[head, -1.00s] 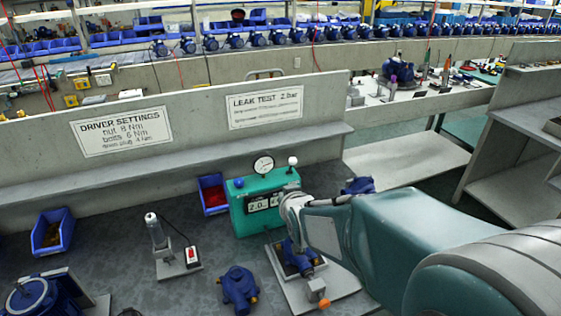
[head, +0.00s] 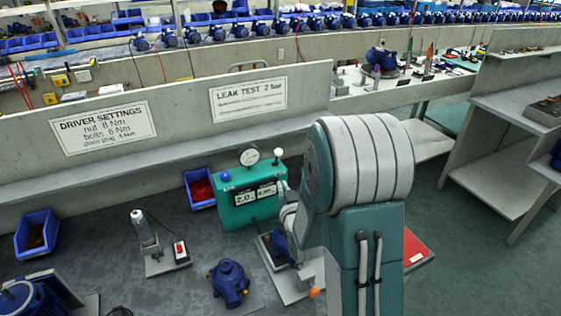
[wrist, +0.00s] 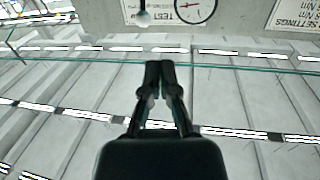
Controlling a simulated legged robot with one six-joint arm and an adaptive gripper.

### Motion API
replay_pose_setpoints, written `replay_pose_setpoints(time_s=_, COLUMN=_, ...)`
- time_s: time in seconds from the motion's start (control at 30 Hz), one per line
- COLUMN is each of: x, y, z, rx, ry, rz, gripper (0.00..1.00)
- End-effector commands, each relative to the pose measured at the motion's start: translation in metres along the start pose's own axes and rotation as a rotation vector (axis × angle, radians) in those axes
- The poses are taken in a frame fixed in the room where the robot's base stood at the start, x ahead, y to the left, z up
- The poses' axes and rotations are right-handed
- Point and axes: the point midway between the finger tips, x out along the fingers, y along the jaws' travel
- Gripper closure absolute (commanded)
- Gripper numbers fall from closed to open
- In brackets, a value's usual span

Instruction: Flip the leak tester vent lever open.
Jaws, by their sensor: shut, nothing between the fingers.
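The green leak tester (head: 245,210) stands on the bench in the head view, with a round gauge (head: 249,155) and a lit display on its front. A short lever with a white ball knob (head: 278,153) stands upright on its top right. In the wrist view, which looks upside down, a white knob (wrist: 143,17) and the gauge (wrist: 195,8) show at the top edge. My gripper (wrist: 160,66) is shut and empty there, apart from the knob. My arm hides the gripper's fingers in the head view.
A blue pump body (head: 230,283) sits on the bench in front of the tester. A fixture plate (head: 292,285) with an orange-tipped part lies beside my arm. A red-filled blue bin (head: 200,188) stands left of the tester. A driver in a stand (head: 146,234) is further left.

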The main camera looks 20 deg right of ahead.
Motion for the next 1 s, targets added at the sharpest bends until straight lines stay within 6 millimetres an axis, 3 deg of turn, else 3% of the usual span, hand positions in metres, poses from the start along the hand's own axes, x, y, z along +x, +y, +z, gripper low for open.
replay_pose_setpoints(time_s=0.4, x=-0.009, y=0.020, z=0.031, rx=0.023, ry=0.187, rz=0.018, gripper=1.00)
replay_pose_setpoints(time_s=1.0, x=-0.011, y=0.023, z=0.034, rx=0.028, ry=0.233, rz=0.021, gripper=1.00)
